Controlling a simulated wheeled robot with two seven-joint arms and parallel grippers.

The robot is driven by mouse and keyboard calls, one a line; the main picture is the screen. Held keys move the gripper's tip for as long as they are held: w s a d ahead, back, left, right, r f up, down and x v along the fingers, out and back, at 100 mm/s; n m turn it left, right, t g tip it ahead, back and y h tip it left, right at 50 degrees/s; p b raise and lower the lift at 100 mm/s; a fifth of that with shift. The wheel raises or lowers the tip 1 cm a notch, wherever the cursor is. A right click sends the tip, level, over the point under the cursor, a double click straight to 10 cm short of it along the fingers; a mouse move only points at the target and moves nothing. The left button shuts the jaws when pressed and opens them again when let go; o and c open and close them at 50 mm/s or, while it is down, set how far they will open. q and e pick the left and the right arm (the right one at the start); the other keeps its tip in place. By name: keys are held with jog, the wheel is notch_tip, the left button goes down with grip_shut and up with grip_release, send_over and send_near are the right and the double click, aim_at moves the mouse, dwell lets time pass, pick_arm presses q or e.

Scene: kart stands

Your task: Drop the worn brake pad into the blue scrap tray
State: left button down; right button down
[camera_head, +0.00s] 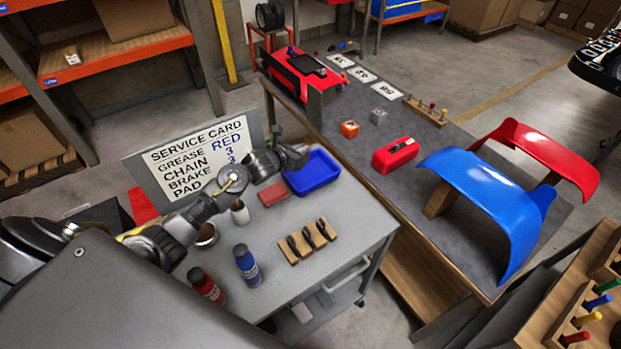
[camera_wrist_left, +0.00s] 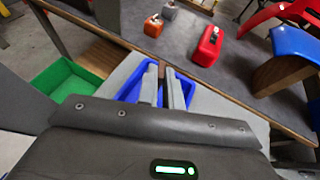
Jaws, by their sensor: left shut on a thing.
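The blue scrap tray (camera_head: 314,176) sits at the far end of the grey cart top, and part of it shows behind the fingers in the left wrist view (camera_wrist_left: 130,88). My left gripper (camera_head: 298,156) is above the tray's far left side. In the left wrist view its fingers (camera_wrist_left: 164,88) are close together on a thin brownish piece (camera_wrist_left: 168,73), which I take to be the worn brake pad. The fingers hide most of it. My right gripper is not in view.
On the cart are a reddish block (camera_head: 273,193), a wooden holder with dark pieces (camera_head: 308,241), a red bottle (camera_head: 206,286) and a blue bottle (camera_head: 246,265). A service card (camera_head: 195,160) stands behind. The workbench (camera_head: 350,165) borders the cart on the right.

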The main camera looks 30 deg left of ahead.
pick_arm(q)
jog(key=shift+f, duration=0.35)
jog(key=c, duration=1.5)
grip_release()
jog(key=b+v, duration=0.3)
jog(key=v, duration=0.8)
